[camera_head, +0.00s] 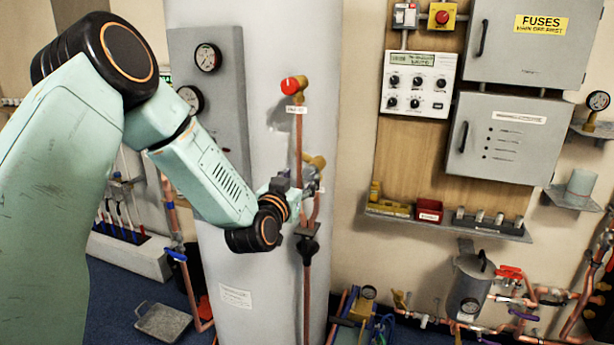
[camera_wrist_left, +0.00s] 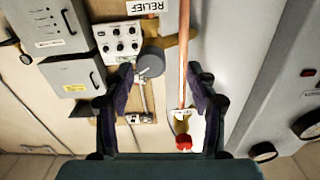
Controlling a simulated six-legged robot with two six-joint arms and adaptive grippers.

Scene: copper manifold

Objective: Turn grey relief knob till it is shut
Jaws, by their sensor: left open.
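The grey relief knob (camera_wrist_left: 151,62) is a round grey cap on a brass fitting (camera_wrist_left: 182,45), beside a white RELIEF label (camera_wrist_left: 145,7) in the wrist view. My left gripper (camera_wrist_left: 162,78) is open, with one dark finger on each side of the view. The knob lies ahead of the fingers, nearer the left finger; I cannot tell whether they touch. In the head view my left gripper (camera_head: 301,184) is at the brass fitting (camera_head: 317,161) on the copper pipe, and the knob is mostly hidden there. My right gripper is not in view.
A red knob (camera_head: 290,86) sits higher on the same copper pipe (camera_head: 299,135), in front of the large pale column (camera_head: 262,270). A panel with gauges (camera_head: 207,57) is on the left. A shelf (camera_head: 450,226) and grey boxes (camera_head: 500,138) are on the right wall.

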